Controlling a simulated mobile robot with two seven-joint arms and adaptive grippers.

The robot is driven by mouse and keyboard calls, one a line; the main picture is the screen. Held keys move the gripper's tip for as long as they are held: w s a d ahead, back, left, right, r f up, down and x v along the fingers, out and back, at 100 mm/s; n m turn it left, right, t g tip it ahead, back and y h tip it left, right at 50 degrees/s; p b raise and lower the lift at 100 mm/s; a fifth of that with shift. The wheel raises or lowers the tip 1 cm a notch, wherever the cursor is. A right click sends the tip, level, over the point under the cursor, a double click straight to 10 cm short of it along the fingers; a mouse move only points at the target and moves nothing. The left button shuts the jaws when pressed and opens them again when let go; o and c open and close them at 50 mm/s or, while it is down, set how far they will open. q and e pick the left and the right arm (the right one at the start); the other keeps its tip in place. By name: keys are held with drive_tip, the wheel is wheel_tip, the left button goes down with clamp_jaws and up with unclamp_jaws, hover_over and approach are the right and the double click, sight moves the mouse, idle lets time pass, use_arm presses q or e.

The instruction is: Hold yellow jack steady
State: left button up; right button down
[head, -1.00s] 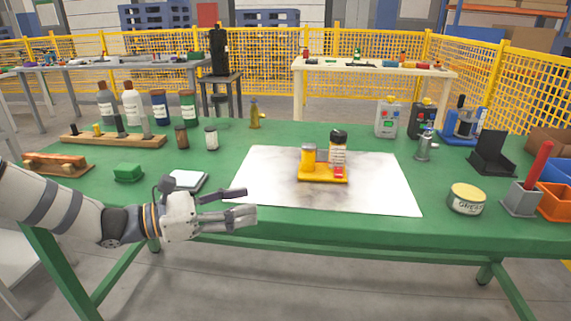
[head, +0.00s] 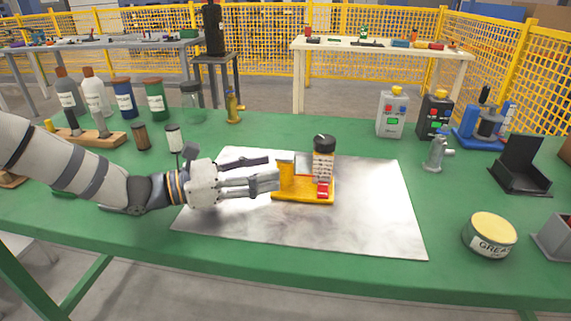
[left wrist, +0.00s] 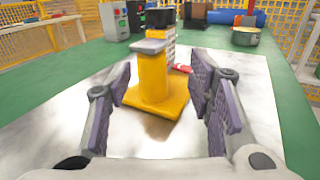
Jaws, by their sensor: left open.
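The yellow jack (head: 288,191) stands upright on the pale metal sheet, with a yellow base, a yellow post with a grey top, and a white-and-black column with a black cap and a red part. My left gripper (head: 270,171) is open, at the left of the jack and level with its post. In the left wrist view, the jack's yellow post (left wrist: 153,77) rises ahead between my open finger pads (left wrist: 165,102). Contact is not clear. The jack's column is partly hidden behind the post there. My right gripper is in neither view.
The metal sheet (head: 350,235) lies on a green table (head: 330,275) and is bare around the jack. Bottles (head: 122,97) and a wooden block rack stand at the left.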

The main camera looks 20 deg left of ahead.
sight(302, 183)
use_arm(q)
drive_tip(key=b+x, duration=0.1)
drive_tip(key=x, duration=0.8)
drive_tip(key=shift+a+f, duration=0.1)
drive_tip(key=shift+f, duration=0.1)
drive_tip(key=shift+c, duration=0.4)
clamp_jaws()
